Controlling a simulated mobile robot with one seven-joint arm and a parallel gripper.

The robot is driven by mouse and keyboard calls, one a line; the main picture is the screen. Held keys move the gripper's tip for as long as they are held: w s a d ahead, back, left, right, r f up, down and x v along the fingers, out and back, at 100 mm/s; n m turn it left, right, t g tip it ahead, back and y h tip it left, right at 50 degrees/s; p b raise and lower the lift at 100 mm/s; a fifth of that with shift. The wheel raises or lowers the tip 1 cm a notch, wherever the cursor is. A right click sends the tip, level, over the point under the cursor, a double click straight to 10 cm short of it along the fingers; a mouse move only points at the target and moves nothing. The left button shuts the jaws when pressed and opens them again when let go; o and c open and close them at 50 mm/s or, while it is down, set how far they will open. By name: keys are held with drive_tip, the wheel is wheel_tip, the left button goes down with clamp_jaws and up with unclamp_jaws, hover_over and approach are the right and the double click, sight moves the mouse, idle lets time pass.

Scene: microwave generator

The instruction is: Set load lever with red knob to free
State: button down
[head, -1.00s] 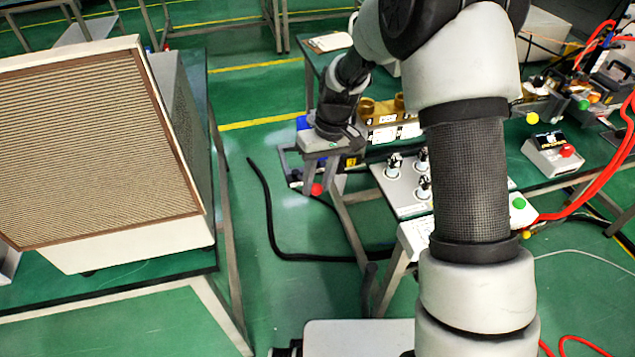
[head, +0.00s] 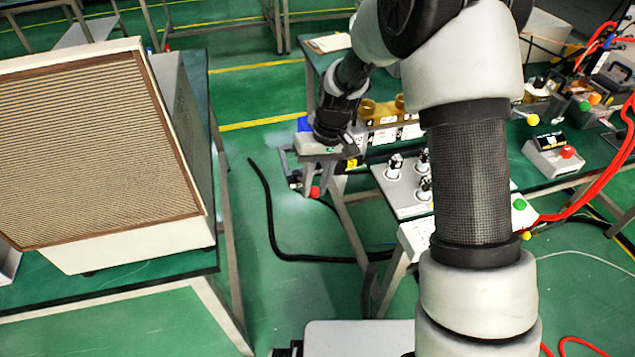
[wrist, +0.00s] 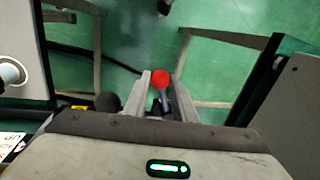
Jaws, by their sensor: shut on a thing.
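The load lever's red knob (head: 315,192) shows in the head view just below my gripper (head: 312,182), at the left end of the bench equipment. In the wrist view the red knob (wrist: 160,78) sits at the tips of my gripper (wrist: 161,84), with the grey lever shaft running back between the two fingers. My gripper is shut on this lever. The lever's base and any position markings are hidden by my gripper.
A black round knob (wrist: 107,102) is close to the left of my fingers. A grey panel with several knobs (head: 398,196) is on the right. A large white box with a brown grille (head: 100,150) stands at the left.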

drive_tip(key=m, duration=0.1)
drive_tip(key=s+a+m, duration=0.1)
drive_tip(key=shift+a+r+m+t, duration=0.1)
drive_tip(key=shift+a+m+t, duration=0.1)
drive_tip(key=shift+m+t, duration=0.1)
drive_tip(key=shift+s+a+m+t+p, duration=0.1)
drive_tip(key=shift+a+m+t+p, duration=0.15)
drive_tip(key=shift+a+m+p, duration=0.75)
drive_tip(key=shift+s+a+m+t+p, duration=0.15)
drive_tip(key=shift+a+m, duration=0.45)
drive_tip(key=shift+m, duration=1)
drive_tip(key=shift+s+a+m+t+p, duration=0.1)
drive_tip(key=shift+a+m+t+p, duration=0.2)
drive_tip(key=shift+a+m+p, duration=0.7)
drive_tip(key=shift+d+m+b, duration=0.15)
drive_tip(key=shift+m+b, duration=0.2)
drive_tip(key=shift+m, duration=0.05)
drive_tip(key=c, duration=1.7)
unclamp_jaws()
drive_tip(key=shift+c, duration=0.2)
drive_tip(key=p+v, duration=0.2)
drive_tip(key=v, duration=1.5)
drive_tip(key=shift+r+p, duration=0.2)
drive_tip(key=shift+p, duration=0.15)
